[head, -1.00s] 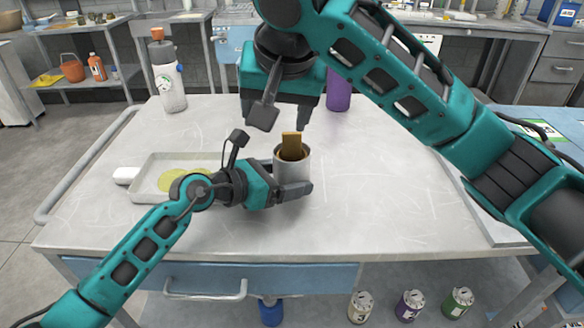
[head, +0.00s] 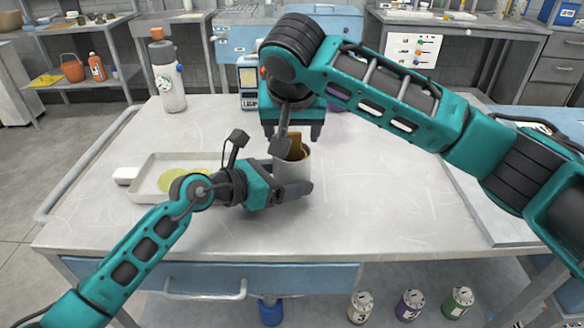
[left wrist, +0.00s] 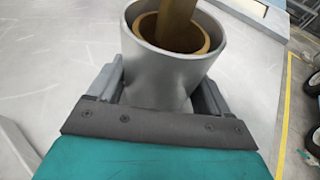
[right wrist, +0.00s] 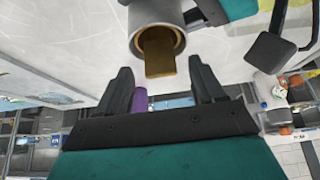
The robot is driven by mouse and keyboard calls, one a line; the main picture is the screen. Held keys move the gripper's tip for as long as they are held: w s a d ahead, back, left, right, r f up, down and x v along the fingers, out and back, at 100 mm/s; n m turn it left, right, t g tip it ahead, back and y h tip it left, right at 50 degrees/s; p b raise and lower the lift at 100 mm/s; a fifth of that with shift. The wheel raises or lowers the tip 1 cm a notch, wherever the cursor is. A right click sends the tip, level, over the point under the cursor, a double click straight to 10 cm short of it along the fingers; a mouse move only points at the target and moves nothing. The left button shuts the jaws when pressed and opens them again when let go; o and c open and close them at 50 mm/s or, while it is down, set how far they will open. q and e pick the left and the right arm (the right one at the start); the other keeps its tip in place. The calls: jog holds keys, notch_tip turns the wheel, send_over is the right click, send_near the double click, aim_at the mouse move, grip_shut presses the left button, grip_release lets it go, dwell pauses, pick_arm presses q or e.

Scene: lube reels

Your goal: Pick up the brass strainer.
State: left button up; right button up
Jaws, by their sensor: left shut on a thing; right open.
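The brass strainer (head: 297,146) stands inside a grey metal cup (head: 293,168), its flat brass tab sticking up above the rim. In the left wrist view the strainer (left wrist: 178,25) shows as a brass ring with the upright tab inside the cup (left wrist: 158,75). My left gripper (head: 297,191) is shut around the cup low on its sides, at the table. My right gripper (head: 294,138) is above and behind the cup, pointing down. In the right wrist view its open fingers (right wrist: 158,85) are short of the brass tab (right wrist: 158,55), with nothing between them.
A shallow tray (head: 146,186) with a yellow disc lies on the table at left, beside a white object (head: 125,175). A white bottle (head: 168,80) stands at the back left. A purple container (head: 336,105) and a blue-white container (head: 248,84) stand at the back.

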jog(key=shift+x, duration=1.05)
grip_shut()
